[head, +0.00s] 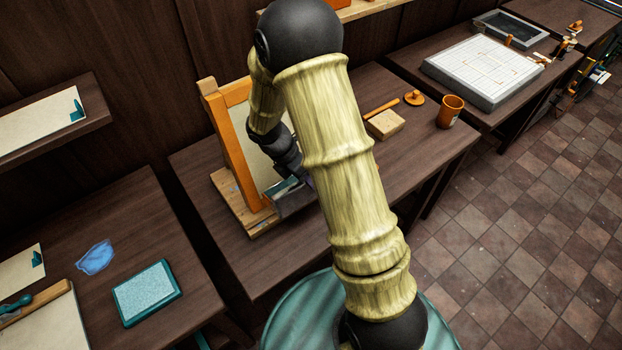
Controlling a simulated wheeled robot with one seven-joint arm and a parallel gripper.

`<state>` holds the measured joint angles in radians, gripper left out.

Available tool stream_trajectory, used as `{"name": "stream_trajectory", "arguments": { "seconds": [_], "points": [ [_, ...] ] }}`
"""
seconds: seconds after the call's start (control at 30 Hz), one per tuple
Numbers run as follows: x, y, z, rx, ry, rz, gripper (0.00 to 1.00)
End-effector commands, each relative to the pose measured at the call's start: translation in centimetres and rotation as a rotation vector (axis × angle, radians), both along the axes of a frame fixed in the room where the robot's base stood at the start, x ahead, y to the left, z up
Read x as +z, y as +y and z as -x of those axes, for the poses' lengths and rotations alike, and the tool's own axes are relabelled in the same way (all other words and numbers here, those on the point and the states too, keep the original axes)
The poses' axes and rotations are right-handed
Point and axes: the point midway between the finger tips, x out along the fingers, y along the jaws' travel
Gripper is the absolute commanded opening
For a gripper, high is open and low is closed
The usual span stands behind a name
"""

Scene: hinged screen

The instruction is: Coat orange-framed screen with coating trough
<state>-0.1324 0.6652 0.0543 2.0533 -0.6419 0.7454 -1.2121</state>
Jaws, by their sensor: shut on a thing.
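The orange-framed screen (237,152) stands upright, leaning back a little, on a wooden base (235,200) on the middle table. Its pale mesh (240,118) shows in part; my arm hides the right side. My gripper (283,180) is low in front of the screen's lower part, shut on a grey trough-like piece, which looks like the coating trough (296,200). The trough is close to the mesh, but I cannot tell whether it touches. The fingertips are mostly hidden by my arm.
Right of my arm on the same table are a tan block (385,124), an orange knobbed disc (414,98) and an orange cup (450,111). The left table holds a teal pad (147,292) and a blue patch (95,257). The table's front left area (235,262) is clear.

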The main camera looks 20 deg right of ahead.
Motion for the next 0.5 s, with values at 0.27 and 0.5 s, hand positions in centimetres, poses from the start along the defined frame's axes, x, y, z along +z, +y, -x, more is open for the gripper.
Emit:
{"name": "stream_trajectory", "arguments": {
  "seconds": [0.27, 0.5],
  "points": [
    [0.07, -0.17, -0.03, -0.003, 0.000, 0.001, 0.00],
    [-0.02, -0.04, -0.66, -0.003, 0.001, 0.001, 0.00]
  ]
}}
